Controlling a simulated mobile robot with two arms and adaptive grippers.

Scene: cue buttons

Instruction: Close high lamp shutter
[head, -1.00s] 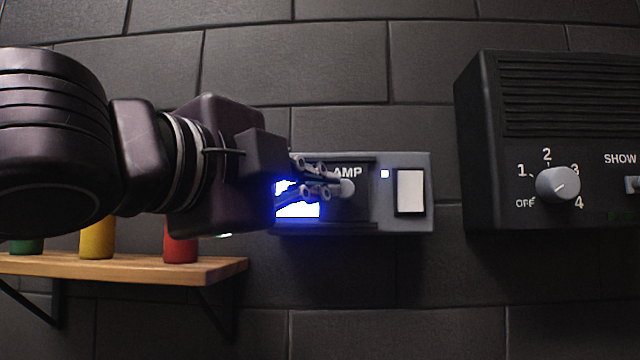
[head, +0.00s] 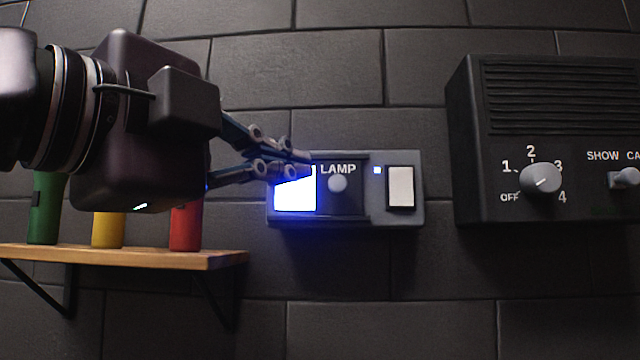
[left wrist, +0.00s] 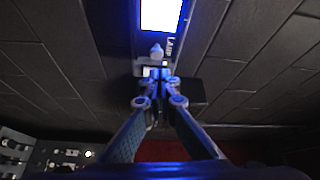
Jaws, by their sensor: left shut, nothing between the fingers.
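The lamp box (head: 418,217) is fixed to the dark block wall, with the word LAMP on it. Its left part is a bright blue-white lit window (head: 294,192), uncovered. The dark shutter plate (head: 352,202) with a round grey knob (head: 338,183) sits just right of the window. My left gripper (head: 308,162) is shut and empty, its tips in front of the window's upper edge, left of the knob and apart from it. In the left wrist view the closed fingertips (left wrist: 160,82) point toward the knob (left wrist: 156,51), with the lit window (left wrist: 160,14) beyond. My right gripper is not in view.
A white rocker switch (head: 400,187) and a small blue light (head: 377,170) are on the box's right part. A dark panel (head: 480,130) with a dial (head: 540,179) stands further right. Green, yellow and red cylinders stand on a wooden shelf (head: 130,257) under my left arm.

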